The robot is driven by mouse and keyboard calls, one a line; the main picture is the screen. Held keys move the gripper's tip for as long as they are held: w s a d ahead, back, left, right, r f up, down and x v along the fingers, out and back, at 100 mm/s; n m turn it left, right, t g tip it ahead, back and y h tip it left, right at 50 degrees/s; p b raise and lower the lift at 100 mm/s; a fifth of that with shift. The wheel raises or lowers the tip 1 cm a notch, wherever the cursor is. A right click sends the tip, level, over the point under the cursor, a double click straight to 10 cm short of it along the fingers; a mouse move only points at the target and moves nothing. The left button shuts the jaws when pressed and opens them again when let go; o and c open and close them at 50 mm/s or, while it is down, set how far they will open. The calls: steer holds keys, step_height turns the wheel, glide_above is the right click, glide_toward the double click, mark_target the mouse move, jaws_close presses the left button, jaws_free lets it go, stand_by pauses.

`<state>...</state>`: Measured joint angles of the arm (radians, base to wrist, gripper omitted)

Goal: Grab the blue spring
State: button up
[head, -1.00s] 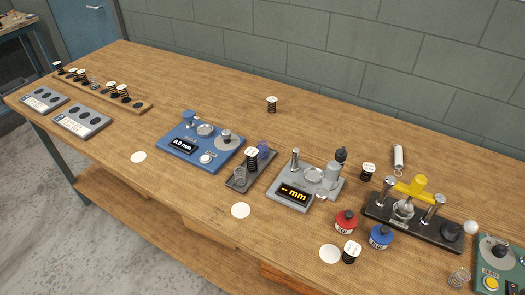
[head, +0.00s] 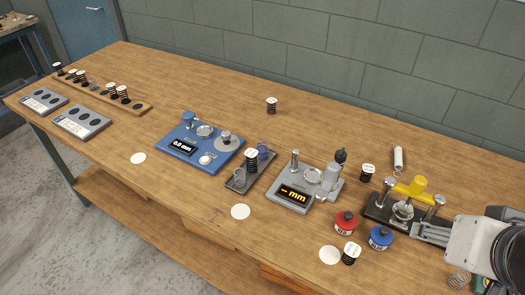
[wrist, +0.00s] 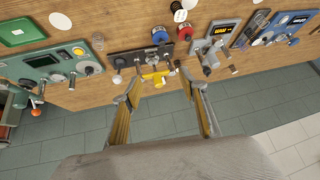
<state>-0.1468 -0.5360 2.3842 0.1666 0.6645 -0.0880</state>
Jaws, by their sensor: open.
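My gripper (head: 432,232) is at the right of the head view, far from the tray. In the wrist view my gripper (wrist: 160,82) has its fingers spread wide with nothing between them. I cannot make out the blue spring clearly in the wrist view.
A blue gauge (head: 200,145) stands left of the tray and a grey gauge (head: 305,187) right of it. A yellow-topped fixture (head: 412,186) is close to my gripper. Red (head: 346,222) and blue (head: 380,238) pots stand in front. Bench behind the tray is mostly clear.

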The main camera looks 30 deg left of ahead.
steer(key=w+a+r+n+t+y, duration=0.1)
steer(key=w+a+r+t+y, duration=0.15)
steer(key=w+a, duration=1.15)
steer(key=t, duration=0.2)
glide_above(252, 157)
steer(key=w+d, duration=0.4)
steer(key=d, duration=0.3)
step_height(252, 157, down, 11)
steer(key=shift+t+h, duration=0.85)
steer(key=s+a+f, duration=0.1)
steer(key=a+f, duration=0.1)
steer(key=f, duration=0.1)
steer(key=s+a+f, duration=0.1)
steer(key=a+f, duration=0.1)
steer(key=f, duration=0.2)
steer(key=s+a+f, duration=0.2)
steer(key=a+f, duration=0.1)
steer(key=shift+s+f, duration=0.1)
steer(key=shift+f, duration=0.3)
steer(key=shift+s+f, duration=0.35)
steer(key=shift+f, duration=0.5)
steer(key=shift+x, duration=1.35)
steer(key=shift+d, duration=0.15)
